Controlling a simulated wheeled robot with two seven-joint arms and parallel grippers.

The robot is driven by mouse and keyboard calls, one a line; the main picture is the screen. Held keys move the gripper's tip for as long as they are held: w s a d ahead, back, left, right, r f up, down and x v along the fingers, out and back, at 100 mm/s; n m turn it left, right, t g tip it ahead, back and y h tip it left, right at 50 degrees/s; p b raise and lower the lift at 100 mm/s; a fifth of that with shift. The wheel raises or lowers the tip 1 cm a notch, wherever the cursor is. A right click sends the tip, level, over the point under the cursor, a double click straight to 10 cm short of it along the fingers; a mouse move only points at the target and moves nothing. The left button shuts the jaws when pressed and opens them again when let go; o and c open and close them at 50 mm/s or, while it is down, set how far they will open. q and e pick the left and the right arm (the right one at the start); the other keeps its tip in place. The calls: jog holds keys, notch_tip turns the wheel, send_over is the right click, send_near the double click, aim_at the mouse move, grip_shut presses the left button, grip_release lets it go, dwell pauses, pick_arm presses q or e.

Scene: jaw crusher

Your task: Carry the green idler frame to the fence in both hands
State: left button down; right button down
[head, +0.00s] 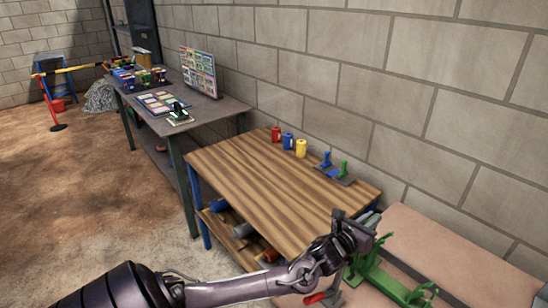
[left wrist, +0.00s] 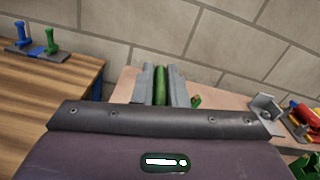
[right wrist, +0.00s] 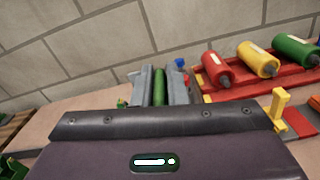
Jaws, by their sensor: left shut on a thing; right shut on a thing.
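The green idler frame (head: 385,283) is at the lower right of the head view, over the pinkish bench top; I cannot tell whether it touches the bench. My left gripper (head: 362,237) is at its far end. In the left wrist view its grey fingers (left wrist: 162,86) are closed around a green upright part. My right gripper is outside the head view. In the right wrist view its fingers (right wrist: 159,87) are likewise closed around a green part. A yellow-and-black striped barrier (head: 78,68) with a red post, possibly the fence, stands far off at upper left.
A wooden table (head: 270,185) carries red, blue and yellow cylinders and a small stand by the block wall. A dark table (head: 215,103) lies beyond. Red, yellow and green rollers (right wrist: 258,58) sit on a red rack near my right gripper. Brown floor (head: 90,190) is open at left.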

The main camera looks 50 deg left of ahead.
pick_arm(q)
jog(key=c, duration=1.4)
grip_release()
jog(key=shift+r, duration=0.3)
pick_arm(e)
jog(key=shift+r, duration=0.45)
pick_arm(q)
jog(key=shift+o, duration=0.2)
jog(key=shift+s+f, duration=0.15)
jog(key=shift+f, duration=0.35)
pick_arm(e)
jog(key=c, duration=1.7)
grip_release()
jog(key=shift+s+f, duration=0.1)
jog(key=shift+f, duration=0.35)
pick_arm(q)
jog(key=shift+s+r, duration=0.1)
jog(key=shift+r, duration=0.1)
pick_arm(e)
jog(key=o, duration=0.3)
jog(key=shift+s+r, duration=0.1)
jog(key=shift+r, duration=0.05)
jog(key=shift+o, duration=0.2)
